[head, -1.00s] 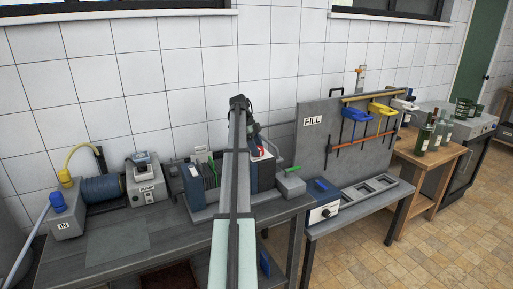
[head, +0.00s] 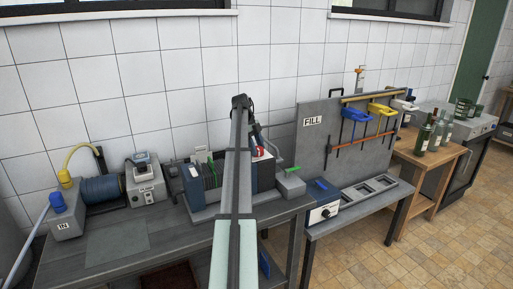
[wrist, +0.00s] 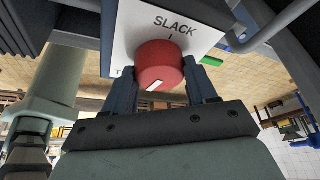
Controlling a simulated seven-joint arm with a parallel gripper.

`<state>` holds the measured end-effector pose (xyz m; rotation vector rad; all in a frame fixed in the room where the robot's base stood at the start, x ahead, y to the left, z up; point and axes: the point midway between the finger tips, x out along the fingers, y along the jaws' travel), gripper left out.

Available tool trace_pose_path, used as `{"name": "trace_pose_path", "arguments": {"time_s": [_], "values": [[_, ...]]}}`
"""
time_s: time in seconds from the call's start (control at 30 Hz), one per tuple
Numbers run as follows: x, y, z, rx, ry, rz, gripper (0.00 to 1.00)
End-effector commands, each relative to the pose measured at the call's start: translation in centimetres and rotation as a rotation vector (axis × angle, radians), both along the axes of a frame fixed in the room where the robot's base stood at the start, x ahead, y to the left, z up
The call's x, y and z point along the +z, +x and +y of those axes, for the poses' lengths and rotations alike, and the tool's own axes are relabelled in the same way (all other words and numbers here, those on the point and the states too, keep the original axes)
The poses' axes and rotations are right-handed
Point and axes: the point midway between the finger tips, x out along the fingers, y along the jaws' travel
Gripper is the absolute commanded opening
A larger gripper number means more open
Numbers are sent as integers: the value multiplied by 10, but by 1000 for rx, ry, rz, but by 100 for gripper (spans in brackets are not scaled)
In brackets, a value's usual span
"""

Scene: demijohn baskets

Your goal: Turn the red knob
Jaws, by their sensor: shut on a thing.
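The red knob (wrist: 158,58) sits on a white plate (wrist: 200,28) in the wrist view. The plate is lettered SLACK beside a short black tick, and a second word is mostly hidden. The knob's white pointer mark faces the gripper palm, slanting away from the SLACK tick. My gripper (wrist: 161,72) is shut on the knob, with one dark finger on each side of it. In the head view the white plate (head: 258,153) shows small beside dark fins, and my arm hides much of the machine there.
A filter unit with dark plates (head: 205,175) stands on the grey bench (head: 165,240). A grey box with a green lever (head: 290,184) is to its right. A FILL panel (head: 340,145) with blue and yellow holders stands further right. Bottles (head: 430,135) stand on a wooden table.

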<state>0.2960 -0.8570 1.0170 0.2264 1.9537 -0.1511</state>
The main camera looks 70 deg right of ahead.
Motion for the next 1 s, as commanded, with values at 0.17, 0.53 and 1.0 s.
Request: {"name": "trace_pose_path", "arguments": {"time_s": [0.17, 0.53, 1.0], "values": [[-1, 1, 1, 2, 2, -2, 71], [0, 1, 0, 2, 1, -1, 82], [11, 59, -16, 4, 1, -1, 82]]}}
